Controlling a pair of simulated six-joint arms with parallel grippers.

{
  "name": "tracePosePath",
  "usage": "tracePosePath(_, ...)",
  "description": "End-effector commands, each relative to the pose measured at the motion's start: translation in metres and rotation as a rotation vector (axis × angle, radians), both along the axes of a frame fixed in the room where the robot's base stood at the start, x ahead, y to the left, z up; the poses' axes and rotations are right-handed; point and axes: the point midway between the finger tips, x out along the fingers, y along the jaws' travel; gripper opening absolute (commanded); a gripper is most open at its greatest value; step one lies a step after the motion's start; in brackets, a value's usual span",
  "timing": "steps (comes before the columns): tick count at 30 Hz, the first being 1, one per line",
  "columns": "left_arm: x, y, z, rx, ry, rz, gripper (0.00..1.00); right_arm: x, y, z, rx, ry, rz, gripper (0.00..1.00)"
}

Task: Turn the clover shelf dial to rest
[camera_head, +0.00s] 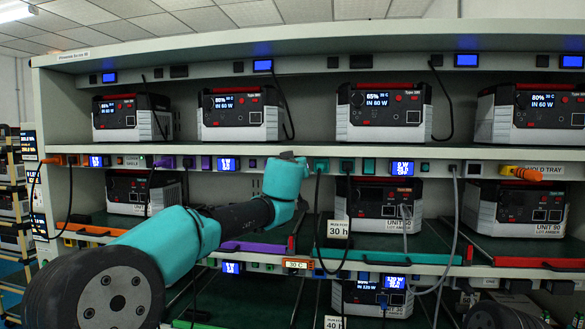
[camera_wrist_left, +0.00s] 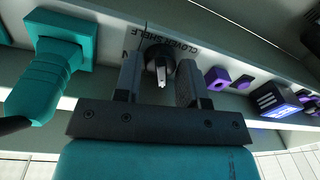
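The clover shelf dial (camera_wrist_left: 160,60) is a dark round knob with a pale pointer bar, on the grey shelf rail under an upside-down label reading CLOVER SHELF (camera_wrist_left: 168,40). In the wrist view the pointer bar points down the picture. My left gripper (camera_wrist_left: 159,75) has one finger on each side of the knob. Small gaps seem to show between fingers and knob; contact is unclear. In the head view my left gripper (camera_head: 288,158) is at the middle shelf's front rail and hides the dial. My right gripper is not in view.
A teal plug (camera_wrist_left: 58,65) sits on one side of the dial; purple sockets (camera_wrist_left: 218,78) and a lit display (camera_wrist_left: 275,98) are on the other. In the head view, cables hang near the teal plug (camera_head: 321,165). Power units (camera_head: 240,112) stand on the shelves.

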Motion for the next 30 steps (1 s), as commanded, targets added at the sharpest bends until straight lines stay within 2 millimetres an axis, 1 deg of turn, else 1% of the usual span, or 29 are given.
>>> tracePosePath(1,-0.0001,0.0000,0.0001,0.000,0.000,0.000,0.33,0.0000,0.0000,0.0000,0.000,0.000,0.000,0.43)
tracePosePath(6,-0.0001,0.0001,0.0001,0.000,0.000,0.000,0.16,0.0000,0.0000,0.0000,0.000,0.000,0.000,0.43)
tracePosePath(9,-0.0001,0.0001,0.0000,0.000,0.000,0.000,0.08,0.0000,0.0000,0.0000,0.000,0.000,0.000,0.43)
tracePosePath(13,-0.0001,0.0001,0.0001,0.013,-0.002,0.000,0.08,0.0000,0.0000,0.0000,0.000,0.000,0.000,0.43)
tracePosePath(16,0.0000,0.0001,0.0002,0.056,-0.010,0.001,0.08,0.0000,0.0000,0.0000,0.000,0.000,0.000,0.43)
tracePosePath(24,0.0001,-0.0003,0.0002,0.299,-0.051,0.001,0.08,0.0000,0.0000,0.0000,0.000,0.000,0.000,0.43)
tracePosePath(30,0.0000,-0.0004,0.0003,0.410,-0.070,0.001,0.08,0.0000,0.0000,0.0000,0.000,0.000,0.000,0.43)
